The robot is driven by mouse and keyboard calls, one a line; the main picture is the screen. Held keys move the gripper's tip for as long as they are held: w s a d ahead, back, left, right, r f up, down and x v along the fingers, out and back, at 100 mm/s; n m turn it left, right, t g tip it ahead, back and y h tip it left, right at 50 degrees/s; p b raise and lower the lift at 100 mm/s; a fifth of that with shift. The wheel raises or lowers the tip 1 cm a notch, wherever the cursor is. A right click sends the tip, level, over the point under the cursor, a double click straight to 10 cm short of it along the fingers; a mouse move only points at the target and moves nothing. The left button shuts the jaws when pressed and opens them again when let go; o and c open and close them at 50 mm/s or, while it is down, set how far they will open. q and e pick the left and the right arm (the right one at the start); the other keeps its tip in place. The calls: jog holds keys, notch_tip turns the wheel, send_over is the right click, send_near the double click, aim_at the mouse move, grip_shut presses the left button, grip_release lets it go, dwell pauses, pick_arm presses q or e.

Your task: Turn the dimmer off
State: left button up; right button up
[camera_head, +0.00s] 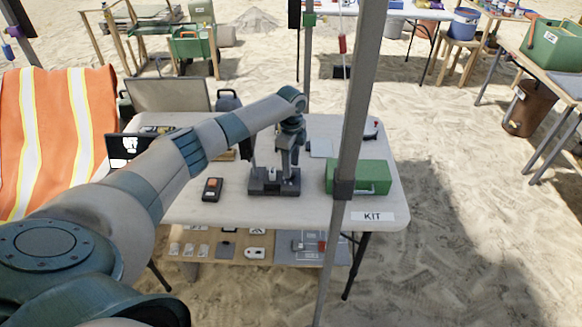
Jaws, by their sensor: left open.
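My left arm reaches in from the lower left over the white table (385,213). My left gripper (288,166) points down over a dark device with a heavy base (262,187), in the middle of the table. The gripper is open, and I see nothing held in it. It hides part of the device, and I cannot tell whether they touch. A small black box with an orange-red top (212,188) lies to the left. No dimmer can be told for certain; any knob on the dark base is too small or hidden. My right gripper is not in view.
A green case (372,177) stands right of the device, behind a grey upright pole (352,120). A KIT label (372,216) is at the table's front right. A dark screen (128,146) is at the left. Small items lie on a lower shelf (262,262).

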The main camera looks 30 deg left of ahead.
pick_arm(q)
jog(key=shift+f, duration=1.25)
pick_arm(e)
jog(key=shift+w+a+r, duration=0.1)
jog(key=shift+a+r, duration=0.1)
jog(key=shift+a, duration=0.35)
pick_arm(q)
grip_shut()
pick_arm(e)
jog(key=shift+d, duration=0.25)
